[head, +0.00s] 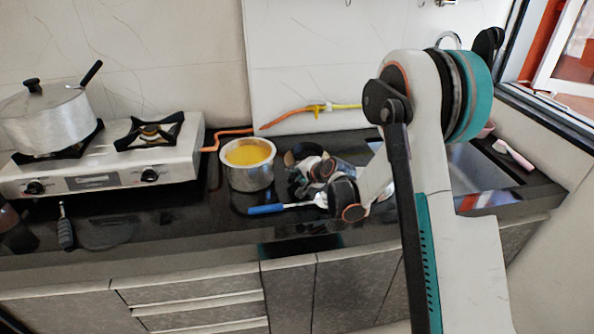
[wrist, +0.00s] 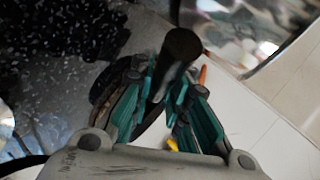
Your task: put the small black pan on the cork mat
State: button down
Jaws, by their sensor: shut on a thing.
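My gripper (head: 318,172) is low over the counter, right of the pot of yellow liquid. In the wrist view its teal fingers (wrist: 168,98) are closed around a dark handle (wrist: 181,48), which I take to be the small black pan's. Its rounded end sticks out past the fingertips. The pan's body is mostly hidden by my gripper; a dark round shape (head: 303,153) behind the gripper in the head view may be part of it. I cannot make out the cork mat for certain; a dim flat disc (head: 106,234) lies on the counter before the stove.
The metal pot of yellow liquid (head: 248,178) stands close left of my gripper. A blue-handled utensil (head: 268,209) lies in front. The stove (head: 100,155) with a lidded pot (head: 45,118) is at left. The sink (head: 478,170) is at right.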

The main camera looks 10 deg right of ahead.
jog(key=c, duration=1.5)
grip_release()
jog(key=shift+c, duration=0.2)
jog(key=shift+r, duration=0.1)
jog(key=shift+s+d+r, duration=0.1)
jog(key=shift+s+r, duration=0.1)
jog(key=shift+r, duration=0.05)
jog(key=s+d+r+n+g+h+p, duration=0.25)
jog(key=s+r+n+p, duration=0.2)
jog(key=s+r, duration=1.55)
jog(key=s+d+n+h, duration=0.1)
jog(key=s+n, duration=0.2)
jog(key=s, duration=0.8)
jog(key=s+d+n+g+h, duration=0.1)
jog(key=s+n, duration=0.2)
jog(key=s, duration=0.8)
jog(key=shift+s+d+r+b, duration=0.3)
jog(key=shift+s+d+b, duration=0.1)
